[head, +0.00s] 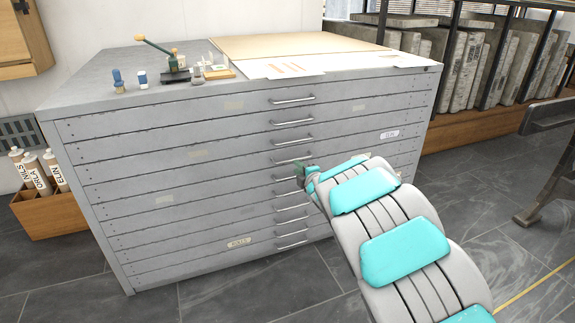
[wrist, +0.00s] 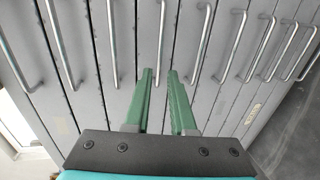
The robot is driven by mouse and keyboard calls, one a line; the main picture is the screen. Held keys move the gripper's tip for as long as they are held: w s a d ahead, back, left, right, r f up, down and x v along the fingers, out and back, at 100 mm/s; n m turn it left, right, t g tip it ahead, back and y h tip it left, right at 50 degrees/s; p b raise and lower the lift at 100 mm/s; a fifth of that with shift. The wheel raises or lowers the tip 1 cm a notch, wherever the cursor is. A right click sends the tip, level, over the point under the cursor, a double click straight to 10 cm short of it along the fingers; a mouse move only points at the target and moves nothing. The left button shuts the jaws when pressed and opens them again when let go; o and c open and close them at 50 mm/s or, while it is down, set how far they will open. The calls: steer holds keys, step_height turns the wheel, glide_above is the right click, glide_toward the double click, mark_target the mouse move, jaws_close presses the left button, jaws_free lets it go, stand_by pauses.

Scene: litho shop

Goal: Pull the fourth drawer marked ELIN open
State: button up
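A grey flat-file cabinet (head: 150,170) has several wide, shallow drawers, all shut, each with a bar handle at its middle. A white label (head: 389,134), apparently reading ELIN, sits at the right on what looks like the fourth drawer from the top. My gripper (head: 300,168) is at the fourth handle in the head view and partly covers that area. In the wrist view its green fingers (wrist: 161,90) are apart and point at the drawer fronts. The fourth handle (wrist: 161,45) from the left lines up with the gap between them. Contact cannot be told.
Small tools (head: 175,75) and paper sheets (head: 285,68) lie on the cabinet top. A rack of slabs (head: 475,65) is at the right. Grey tile floor (head: 230,295) in front is clear.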

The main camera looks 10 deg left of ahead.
steer(key=shift+a+x, duration=0.15)
steer(key=shift+x, duration=1.9)
steer(key=shift+a+x, duration=0.15)
steer(key=shift+x, duration=1.9)
steer(key=shift+s+r, duration=0.1)
steer(key=shift+s, duration=0.15)
jaws_close()
